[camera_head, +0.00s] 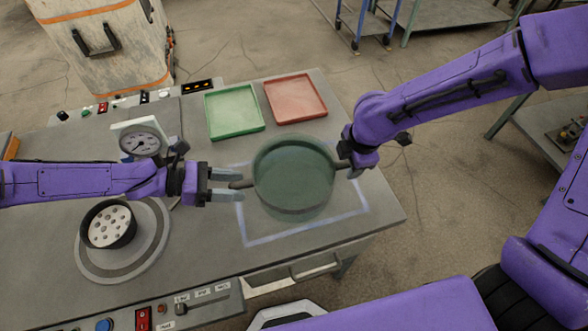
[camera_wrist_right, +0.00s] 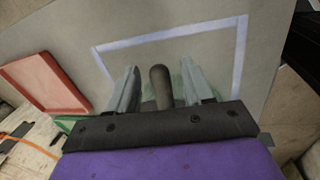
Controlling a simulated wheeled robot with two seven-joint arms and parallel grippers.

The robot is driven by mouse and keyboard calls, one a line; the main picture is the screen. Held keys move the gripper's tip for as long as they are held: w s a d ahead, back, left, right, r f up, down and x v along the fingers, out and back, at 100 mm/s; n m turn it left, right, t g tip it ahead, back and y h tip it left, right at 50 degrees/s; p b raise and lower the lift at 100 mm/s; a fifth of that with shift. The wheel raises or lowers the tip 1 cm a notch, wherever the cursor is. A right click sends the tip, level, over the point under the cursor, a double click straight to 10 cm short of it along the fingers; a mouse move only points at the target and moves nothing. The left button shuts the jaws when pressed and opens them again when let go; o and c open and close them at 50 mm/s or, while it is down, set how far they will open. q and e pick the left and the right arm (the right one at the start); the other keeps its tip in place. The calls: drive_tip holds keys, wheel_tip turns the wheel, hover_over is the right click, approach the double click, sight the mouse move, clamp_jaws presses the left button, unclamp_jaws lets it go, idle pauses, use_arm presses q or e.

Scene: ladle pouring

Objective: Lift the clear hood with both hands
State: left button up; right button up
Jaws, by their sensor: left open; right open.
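The clear hood (camera_head: 293,178) is a round, see-through greenish cover standing inside a pale outlined square on the table. It has a dark handle on its left side and one on its right. My left gripper (camera_head: 226,184) is open, its two fingers on either side of the left handle (camera_head: 240,184). My right gripper (camera_head: 347,158) is at the right handle, partly hidden by its own wrist. In the right wrist view the open fingers stand on both sides of the handle (camera_wrist_right: 160,86), with gaps between. The hood is hard to make out there.
A green tray (camera_head: 234,111) and a red tray (camera_head: 296,98) lie behind the hood. A dial gauge (camera_head: 140,144) and a black pot with a holed insert (camera_head: 108,224) stand to the left. A control panel (camera_head: 190,303) is at the front edge.

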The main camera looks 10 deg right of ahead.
use_arm(q)
drive_tip(key=shift+d+f, duration=0.15)
drive_tip(key=shift+d, duration=0.1)
use_arm(e)
drive_tip(key=shift+w+f, duration=0.15)
drive_tip(key=shift+f, duration=0.25)
use_arm(q)
drive_tip(key=shift+s, duration=0.1)
drive_tip(key=shift+c, duration=1)
use_arm(e)
drive_tip(key=shift+c, duration=0.9)
use_arm(q)
clamp_jaws()
use_arm(e)
clamp_jaws()
drive_tip(key=shift+r, duration=0.15)
